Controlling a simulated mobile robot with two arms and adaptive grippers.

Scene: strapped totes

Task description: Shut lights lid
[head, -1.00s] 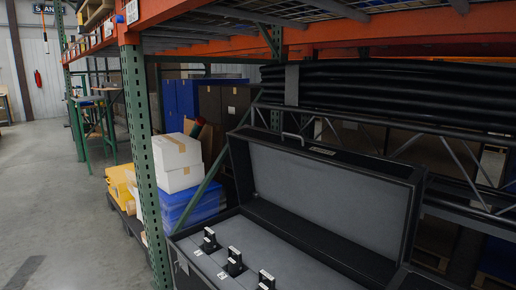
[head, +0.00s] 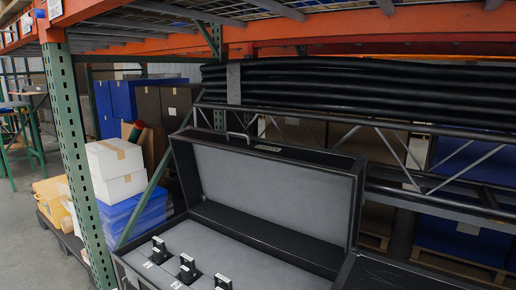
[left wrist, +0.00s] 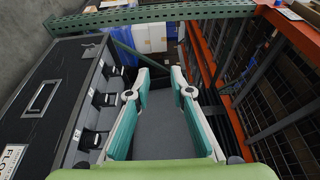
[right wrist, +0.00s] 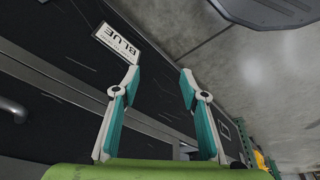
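The black case (head: 128,270) stands open on the rack's lower level. Its grey-lined lid (head: 265,190) stands raised at the back, leaning slightly. Several black lights (head: 187,268) with white tags sit in the grey insert. In the left wrist view, the case's black outer wall (left wrist: 45,95) with a handle is at left and the lights (left wrist: 95,105) sit beside it. My left gripper (left wrist: 160,74) is open and empty, over a grey surface of the case. My right gripper (right wrist: 159,74) is open and empty, before a black surface (right wrist: 70,55) labelled BLUE. Neither gripper shows in the head view.
Another black case top (head: 395,275) adjoins at lower right. A green rack post (head: 75,165) stands left of the open case. Black tubing (head: 350,90) lies on a truss behind the lid. White boxes (head: 115,170) and a blue tote (head: 135,215) are at left.

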